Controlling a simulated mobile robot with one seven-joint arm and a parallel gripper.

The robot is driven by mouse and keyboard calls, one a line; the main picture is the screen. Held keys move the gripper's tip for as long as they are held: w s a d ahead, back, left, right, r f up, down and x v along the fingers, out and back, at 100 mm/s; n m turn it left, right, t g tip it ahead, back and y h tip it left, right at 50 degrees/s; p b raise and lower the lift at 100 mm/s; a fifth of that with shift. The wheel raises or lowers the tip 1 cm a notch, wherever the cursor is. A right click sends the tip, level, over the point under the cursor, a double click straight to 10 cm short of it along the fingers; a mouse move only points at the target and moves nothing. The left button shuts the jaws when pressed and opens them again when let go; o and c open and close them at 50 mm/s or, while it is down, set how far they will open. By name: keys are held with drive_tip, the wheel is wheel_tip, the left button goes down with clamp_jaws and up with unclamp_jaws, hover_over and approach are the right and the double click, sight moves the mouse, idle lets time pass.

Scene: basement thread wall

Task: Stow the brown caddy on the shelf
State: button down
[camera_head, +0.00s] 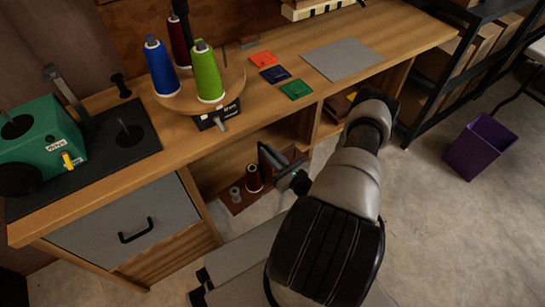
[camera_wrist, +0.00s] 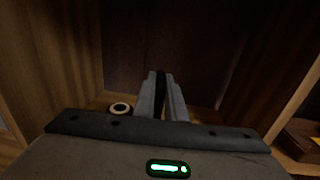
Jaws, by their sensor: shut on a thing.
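The brown caddy (camera_head: 236,209) is at the mouth of the open shelf bay (camera_head: 212,172) under the workbench in the head view. It carries a dark red spool (camera_head: 253,179) and a small grey spool (camera_head: 236,194). My gripper (camera_head: 275,166) reaches in from the right at the caddy, partly hidden by my arm. In the wrist view my gripper (camera_wrist: 160,82) is shut on a thin dark part of the caddy. A round spool top (camera_wrist: 120,108) shows left of the fingers. Whether the caddy rests on the shelf board or hangs above it, I cannot tell.
The worktop above holds a spool stand (camera_head: 185,98), colored packets (camera_head: 275,74), a grey mat (camera_head: 342,60) and a green machine (camera_head: 42,145). A grey drawer (camera_head: 125,222) is left of the bay. A purple bin (camera_head: 480,147) stands on the open floor at right.

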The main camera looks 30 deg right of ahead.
drive_tip(key=w+f+b, duration=0.1)
drive_tip(key=w+b, duration=0.1)
drive_tip(key=w, duration=0.8)
drive_tip(key=shift+w+a+f+b, duration=0.15)
drive_tip(key=shift+w+b, duration=0.05)
drive_tip(key=shift+b, duration=0.15)
idle(0.3)
drive_tip(key=c, duration=1.7)
unclamp_jaws()
drive_tip(key=shift+f, duration=0.1)
drive_tip(key=shift+s, duration=0.1)
